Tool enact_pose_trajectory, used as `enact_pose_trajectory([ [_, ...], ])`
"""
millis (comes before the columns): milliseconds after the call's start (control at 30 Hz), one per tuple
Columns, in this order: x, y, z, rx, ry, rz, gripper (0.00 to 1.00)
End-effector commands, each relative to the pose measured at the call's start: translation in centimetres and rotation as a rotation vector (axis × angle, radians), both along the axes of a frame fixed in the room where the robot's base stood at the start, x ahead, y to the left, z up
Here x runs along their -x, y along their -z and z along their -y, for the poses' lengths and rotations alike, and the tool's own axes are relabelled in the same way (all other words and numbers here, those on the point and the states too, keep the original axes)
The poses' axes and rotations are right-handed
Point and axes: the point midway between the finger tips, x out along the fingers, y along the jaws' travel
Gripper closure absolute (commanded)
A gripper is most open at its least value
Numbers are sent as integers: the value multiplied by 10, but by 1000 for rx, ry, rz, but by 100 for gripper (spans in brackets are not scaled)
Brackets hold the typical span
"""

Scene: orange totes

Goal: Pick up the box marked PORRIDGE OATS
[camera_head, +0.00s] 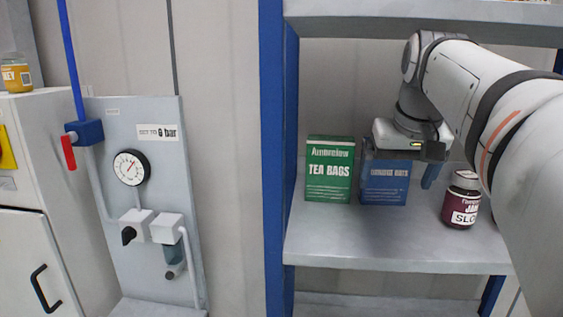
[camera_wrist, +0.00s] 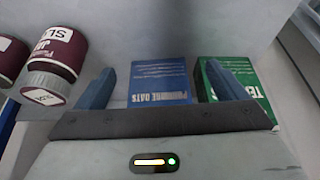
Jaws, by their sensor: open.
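The blue box marked PORRIDGE OATS (camera_head: 384,188) stands upright on the shelf. My gripper's body partly covers its top in the head view, and its lettering is clearer on the box in the wrist view (camera_wrist: 158,84). My gripper (camera_head: 398,165) is open above and at the box. In the wrist view my gripper (camera_wrist: 157,70) has its blue fingers on either side of the box, with a gap showing on the left. Whether either finger touches the box I cannot tell.
The green TEA BAGS box (camera_head: 330,170) stands close on the left. A dark red jam jar (camera_head: 461,203) stands to the right; the wrist view shows a second jar (camera_wrist: 10,58) beside it. The shelf (camera_head: 385,245) is clear in front. A blue post (camera_head: 273,150) bounds it at left.

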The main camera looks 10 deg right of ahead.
Motion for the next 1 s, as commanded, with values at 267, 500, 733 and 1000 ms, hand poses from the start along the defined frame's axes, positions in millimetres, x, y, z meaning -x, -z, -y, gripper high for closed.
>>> enact_pose_trajectory([
  [267,-34,-1,15,-1,17,-1,8],
  [500,-59,-1,24,-1,22,-3,8],
  [733,-86,4,31,-1,24,-3,8],
  [1000,-87,11,32,0,26,0,8],
])
